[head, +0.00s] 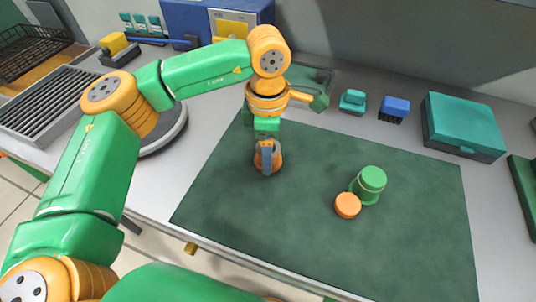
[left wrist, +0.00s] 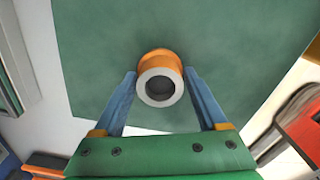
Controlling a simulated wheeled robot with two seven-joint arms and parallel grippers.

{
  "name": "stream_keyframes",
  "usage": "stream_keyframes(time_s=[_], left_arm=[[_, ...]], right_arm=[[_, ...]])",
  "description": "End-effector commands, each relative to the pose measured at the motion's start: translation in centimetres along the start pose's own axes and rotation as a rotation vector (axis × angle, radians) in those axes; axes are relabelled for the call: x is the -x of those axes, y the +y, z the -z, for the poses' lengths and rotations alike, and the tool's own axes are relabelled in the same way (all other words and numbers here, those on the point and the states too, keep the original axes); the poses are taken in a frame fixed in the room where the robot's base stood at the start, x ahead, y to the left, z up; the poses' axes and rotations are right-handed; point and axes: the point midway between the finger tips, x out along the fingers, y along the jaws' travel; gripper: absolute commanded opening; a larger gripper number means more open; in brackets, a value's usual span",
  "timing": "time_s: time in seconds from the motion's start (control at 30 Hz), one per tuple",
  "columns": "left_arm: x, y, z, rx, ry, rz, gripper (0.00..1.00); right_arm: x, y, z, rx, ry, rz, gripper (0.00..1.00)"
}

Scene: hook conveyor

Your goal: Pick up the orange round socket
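The orange round socket (head: 276,163) stands on the dark green mat (head: 320,240) towards its left side in the head view. My left gripper (head: 267,158) points down at it, and its blue fingers partly hide the socket. In the left wrist view the socket (left wrist: 158,57) shows a pale ring-shaped top with a dark hole. The two blue fingertips (left wrist: 160,74) lie on either side of it with narrow gaps, so the gripper looks open around it. My right gripper is not in view.
A teal box (head: 463,124), a blue block (head: 394,107) and a small teal piece (head: 353,100) stand behind the mat. The mat's front is clear.

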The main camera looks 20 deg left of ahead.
Motion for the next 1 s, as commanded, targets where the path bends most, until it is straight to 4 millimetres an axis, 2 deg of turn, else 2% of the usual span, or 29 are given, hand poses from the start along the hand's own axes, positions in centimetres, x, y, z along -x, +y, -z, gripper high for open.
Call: stream_keyframes(time_s=[0.03,0.2,0.23,0.27,0.57,0.67,0.77,0.87,1.0], left_arm=[[0.0,0.0,0.0,0.0,0.0,0.001,0.57],[0.0,0.0,0.0,-0.001,0.0,0.001,0.11],[0.0,0.0,0.0,0.0,0.0,0.001,0.03],[0.0,0.0,0.0,0.0,0.0,0.002,0.0],[0.2,0.0,0.0,0.0,-0.001,0.001,0.0],[1.1,0.1,-0.1,0.001,-0.002,-0.001,0.0],[3.1,0.0,-0.1,0.0,-0.004,-0.003,0.0],[5.3,-2.0,0.2,-0.006,-0.004,-0.007,0.0],[9.4,-5.8,0.7,-0.007,-0.003,-0.01,0.0]], right_arm=[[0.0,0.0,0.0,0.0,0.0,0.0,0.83],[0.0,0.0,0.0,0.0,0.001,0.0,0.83],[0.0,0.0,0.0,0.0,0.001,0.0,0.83],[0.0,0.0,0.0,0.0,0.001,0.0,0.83],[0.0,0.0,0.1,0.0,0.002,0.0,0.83],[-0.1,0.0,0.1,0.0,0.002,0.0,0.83],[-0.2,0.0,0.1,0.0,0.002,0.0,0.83],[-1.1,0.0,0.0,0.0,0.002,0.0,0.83],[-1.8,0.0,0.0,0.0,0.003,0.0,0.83]])
